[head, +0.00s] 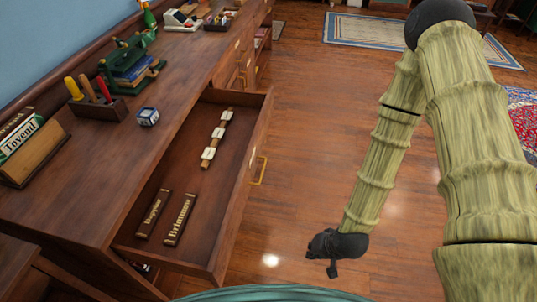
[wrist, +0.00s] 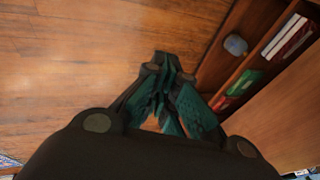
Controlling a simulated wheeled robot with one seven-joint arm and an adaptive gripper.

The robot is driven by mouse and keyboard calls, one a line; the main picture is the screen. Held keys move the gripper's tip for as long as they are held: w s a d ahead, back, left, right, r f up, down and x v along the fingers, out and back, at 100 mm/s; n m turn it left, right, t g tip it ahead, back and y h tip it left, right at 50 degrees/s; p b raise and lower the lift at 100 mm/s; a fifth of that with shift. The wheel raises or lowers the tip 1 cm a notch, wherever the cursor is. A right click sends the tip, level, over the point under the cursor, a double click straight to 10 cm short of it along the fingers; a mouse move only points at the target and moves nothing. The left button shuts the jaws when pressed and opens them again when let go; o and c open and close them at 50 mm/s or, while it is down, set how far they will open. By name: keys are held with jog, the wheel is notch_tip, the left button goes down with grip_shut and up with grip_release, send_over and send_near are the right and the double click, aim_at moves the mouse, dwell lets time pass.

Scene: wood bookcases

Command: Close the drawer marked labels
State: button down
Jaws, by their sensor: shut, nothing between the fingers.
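An open wooden drawer (head: 232,190) is pulled out from the long wooden cabinet, with a brass handle (head: 259,170) on its front. No "labels" marking is readable on it from here. Inside lie two dark bars with lettering (head: 180,219) and a strip with several white tags (head: 215,140). My gripper (head: 333,268) hangs over the floor to the right of the drawer front, apart from it. In the wrist view my gripper's teal fingers (wrist: 172,66) are together and hold nothing.
The cabinet top (head: 135,165) carries a tool holder (head: 98,108), a small blue-and-white cube (head: 148,116) and a green book stand (head: 132,65). Other drawers sit farther back. The wrist view shows an open shelf with books (wrist: 287,37) at right. The wooden floor (head: 310,130) beside the drawer is clear.

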jog(key=w+a+f+m+t+y+b, duration=0.2)
jog(key=w+a+f+t+b, duration=0.1)
jog(key=w+b, duration=0.6)
jog(key=m+t+y+b, duration=0.5)
jog(key=t+b, duration=0.4)
jog(key=b, duration=2.1)
send_near(261, 136)
jog(key=w+m, duration=0.1)
jog(key=w, duration=0.3)
jog(key=shift+w+a+f+h+b, duration=0.1)
jog(key=shift+a+h+b, duration=0.35)
jog(key=shift+a, duration=0.8)
